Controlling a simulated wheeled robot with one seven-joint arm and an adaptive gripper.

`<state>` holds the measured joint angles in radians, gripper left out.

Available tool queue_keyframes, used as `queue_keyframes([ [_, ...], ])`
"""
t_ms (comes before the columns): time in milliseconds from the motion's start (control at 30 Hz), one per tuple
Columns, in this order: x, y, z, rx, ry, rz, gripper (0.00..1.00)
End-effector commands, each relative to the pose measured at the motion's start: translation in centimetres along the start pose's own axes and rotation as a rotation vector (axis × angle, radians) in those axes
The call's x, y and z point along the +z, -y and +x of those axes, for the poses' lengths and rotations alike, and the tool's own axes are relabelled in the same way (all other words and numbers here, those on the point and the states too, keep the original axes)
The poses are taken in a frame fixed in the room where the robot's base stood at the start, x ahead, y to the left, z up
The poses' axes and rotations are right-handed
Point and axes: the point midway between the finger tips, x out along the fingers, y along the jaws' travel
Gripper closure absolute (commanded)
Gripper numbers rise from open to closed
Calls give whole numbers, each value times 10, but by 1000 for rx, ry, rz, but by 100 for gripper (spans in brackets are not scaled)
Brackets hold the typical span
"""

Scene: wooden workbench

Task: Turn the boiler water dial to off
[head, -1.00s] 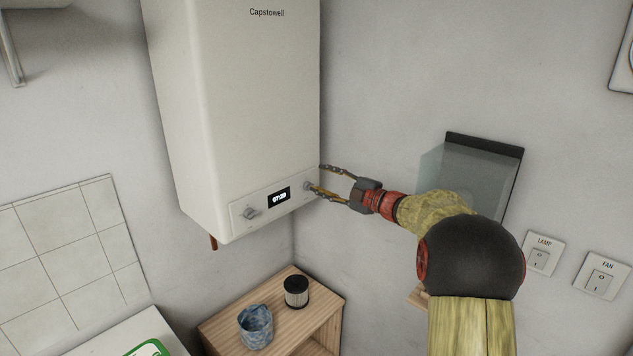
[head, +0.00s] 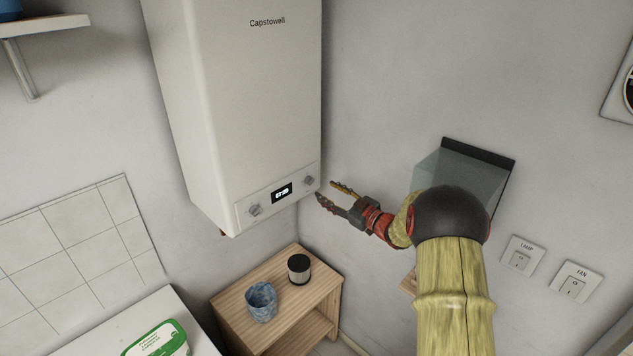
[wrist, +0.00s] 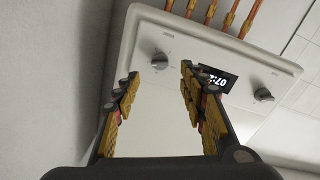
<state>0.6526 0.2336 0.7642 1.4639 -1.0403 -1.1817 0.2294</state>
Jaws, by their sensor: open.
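The white boiler (head: 240,100) hangs on the wall in the corner. Its lower front panel has a left dial (head: 255,210), a lit display (head: 281,193) and a right dial (head: 309,181). Their labels are too small to read, so I cannot tell which is the water dial. My gripper (head: 325,190) is open and empty, just right of and below the right dial, apart from it. In the wrist view, the panel appears turned over; the nearer dial (wrist: 159,61) lies beyond the gap between my fingertips (wrist: 160,73). The other dial (wrist: 263,95) is at the right.
Copper pipes (wrist: 215,12) run under the boiler. A clear wall box (head: 450,170) and lamp and fan switches (head: 573,285) are at the right.

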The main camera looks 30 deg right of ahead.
Motion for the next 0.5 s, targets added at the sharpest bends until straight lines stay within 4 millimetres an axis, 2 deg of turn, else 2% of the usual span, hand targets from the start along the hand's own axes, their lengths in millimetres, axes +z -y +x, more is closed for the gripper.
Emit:
queue_keyframes([
  [300, 0, 1, 49, -2, -2, -3, 58],
  [500, -1, 0, 66, -1, -2, -3, 58],
])
